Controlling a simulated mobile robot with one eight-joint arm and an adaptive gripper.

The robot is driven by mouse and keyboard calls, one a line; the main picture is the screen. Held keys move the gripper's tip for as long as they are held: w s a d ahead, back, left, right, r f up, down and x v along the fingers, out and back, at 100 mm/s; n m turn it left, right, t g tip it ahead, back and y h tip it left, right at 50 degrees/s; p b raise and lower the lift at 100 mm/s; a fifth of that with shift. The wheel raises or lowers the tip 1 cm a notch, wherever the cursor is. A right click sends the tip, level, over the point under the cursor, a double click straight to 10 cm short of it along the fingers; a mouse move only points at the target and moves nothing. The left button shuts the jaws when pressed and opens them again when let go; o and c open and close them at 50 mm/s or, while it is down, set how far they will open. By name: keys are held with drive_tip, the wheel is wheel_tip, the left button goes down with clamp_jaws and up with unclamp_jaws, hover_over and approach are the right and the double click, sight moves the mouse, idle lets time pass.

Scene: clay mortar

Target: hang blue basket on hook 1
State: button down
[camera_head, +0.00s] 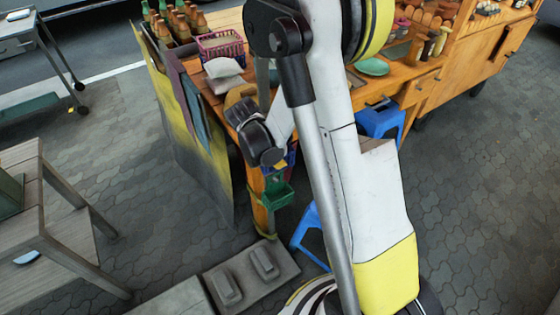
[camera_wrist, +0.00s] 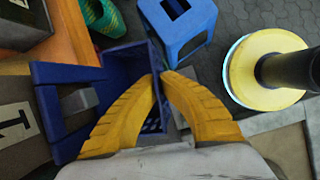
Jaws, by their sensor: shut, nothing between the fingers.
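The blue basket (camera_wrist: 122,66) is dark blue and open-topped, in the middle left of the wrist view, beside the wooden stall. A blue frame like its handle (camera_wrist: 66,73) reaches left around a grey piece (camera_wrist: 80,101) that may be a hook; I cannot tell whether it bears the basket. A sign with a black mark, perhaps a 1 (camera_wrist: 14,124), is at the left edge. My gripper (camera_wrist: 160,76) has its yellow fingers together at the basket's right edge, empty. Contact is unclear. In the head view my wrist mostly hides the basket (camera_head: 291,156).
A green basket (camera_head: 277,193) hangs below on the stall post. Blue stools (camera_head: 380,120) stand at the stall, one also right of the basket in the wrist view (camera_wrist: 181,27). A grey slab (camera_head: 252,278) lies on the paving. A wooden table (camera_head: 50,225) stands left.

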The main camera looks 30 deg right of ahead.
drive_tip(key=shift+w+a, duration=0.1)
drive_tip(key=shift+w, duration=0.15)
drive_tip(key=c, duration=1.5)
unclamp_jaws()
drive_tip(key=shift+w+f, duration=0.1)
drive_tip(key=shift+c, duration=0.2)
drive_tip(key=v, duration=1.2)
drive_tip(key=s+a+r+m+t+y, duration=0.2)
drive_tip(key=s+a+r+m+t, duration=0.1)
drive_tip(key=s+r+m, duration=0.2)
drive_tip(key=s+a+r+m+t+y, duration=0.2)
drive_tip(key=s+a+r+m+t, duration=0.1)
drive_tip(key=s+m, duration=0.6)
drive_tip(key=shift+s+a+r+m+t+y, duration=0.3)
drive_tip(key=shift+a+r+m, duration=0.35)
drive_tip(key=shift+r+m, duration=0.6)
drive_tip(key=shift+w+r, duration=0.1)
